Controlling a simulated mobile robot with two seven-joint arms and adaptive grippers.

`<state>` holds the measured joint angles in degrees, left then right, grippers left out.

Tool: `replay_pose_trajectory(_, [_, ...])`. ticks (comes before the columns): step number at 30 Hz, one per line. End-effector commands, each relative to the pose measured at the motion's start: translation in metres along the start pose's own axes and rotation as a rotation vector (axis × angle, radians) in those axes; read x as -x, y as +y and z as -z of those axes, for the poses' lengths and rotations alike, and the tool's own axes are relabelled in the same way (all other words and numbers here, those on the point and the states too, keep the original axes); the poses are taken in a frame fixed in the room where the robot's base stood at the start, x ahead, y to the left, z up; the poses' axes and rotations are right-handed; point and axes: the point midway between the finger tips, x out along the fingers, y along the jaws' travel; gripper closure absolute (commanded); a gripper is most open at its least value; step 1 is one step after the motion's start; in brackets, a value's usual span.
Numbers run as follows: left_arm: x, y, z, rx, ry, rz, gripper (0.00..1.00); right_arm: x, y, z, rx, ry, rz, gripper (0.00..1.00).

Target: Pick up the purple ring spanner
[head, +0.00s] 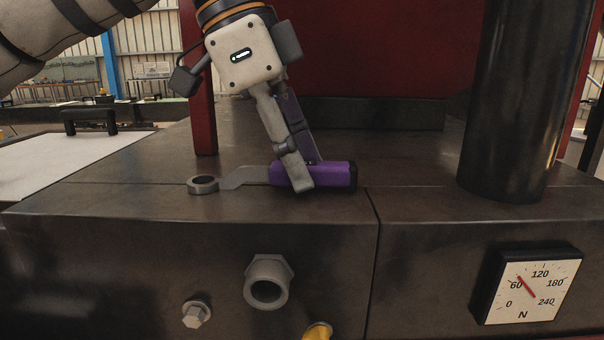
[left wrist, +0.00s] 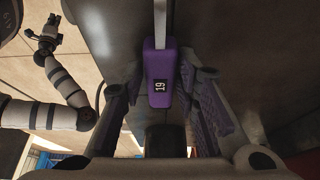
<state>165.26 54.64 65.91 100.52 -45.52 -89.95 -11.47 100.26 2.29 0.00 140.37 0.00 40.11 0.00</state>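The purple ring spanner (head: 336,174) lies flat on the dark metal ledge, its purple handle to the right and its grey ring end to the left. My left gripper (head: 306,176) points down over the handle, one finger in front of it and the other behind. In the left wrist view the handle, marked 19 (left wrist: 160,70), lies between the two spread fingers, with gaps visible at its sides. The ring end is out of that view. My right gripper (left wrist: 45,38) shows small at the upper left of the left wrist view; its fingers are too small to read.
A thick dark column (head: 524,100) stands on the ledge at right. A force gauge (head: 528,286), a hex fitting (head: 268,282) and a bolt (head: 196,314) are on the front face. A red panel (head: 380,50) rises behind. A pale board (head: 60,162) lies at left.

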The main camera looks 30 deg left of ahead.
Motion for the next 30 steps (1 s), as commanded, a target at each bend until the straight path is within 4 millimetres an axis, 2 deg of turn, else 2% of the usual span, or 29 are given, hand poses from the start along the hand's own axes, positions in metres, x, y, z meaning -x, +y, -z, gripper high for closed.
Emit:
replay_pose_trajectory(1, [0.000,0.000,0.000,0.000,0.000,0.000,0.90,0.000,0.000,0.000,0.000,0.000,0.000,1.00])
replay_pose_trajectory(2, [0.000,0.000,0.000,0.000,0.000,0.000,0.97,0.000,0.000,0.000,0.000,0.000,0.000,1.00])
replay_pose_trajectory(3, [0.000,0.000,0.000,0.000,0.000,0.000,1.00,0.000,0.000,0.000,0.000,0.000,0.000,1.00])
replay_pose_trajectory(11, [0.001,0.000,0.000,0.000,0.000,0.001,1.00,0.000,0.000,0.000,0.000,0.000,0.000,1.00])
replay_pose_trajectory(14, [0.007,0.000,0.003,0.001,0.002,0.004,1.00,0.002,0.000,0.002,0.000,0.007,0.000,1.00])
replay_pose_trajectory(17, [0.025,0.001,0.010,-0.002,0.006,0.009,1.00,0.007,0.000,0.005,0.000,0.023,0.001,1.00])
replay_pose_trajectory(21, [0.060,0.002,0.025,-0.002,0.007,0.013,1.00,0.017,-0.001,0.011,0.000,0.053,0.002,1.00])
replay_pose_trajectory(24, [0.080,0.002,0.033,-0.002,0.006,0.010,1.00,0.020,-0.001,0.014,0.000,0.067,0.003,1.00])
replay_pose_trajectory(30, [0.094,0.001,0.039,0.000,0.001,0.002,1.00,0.022,-0.001,0.015,0.000,0.072,0.003,1.00])
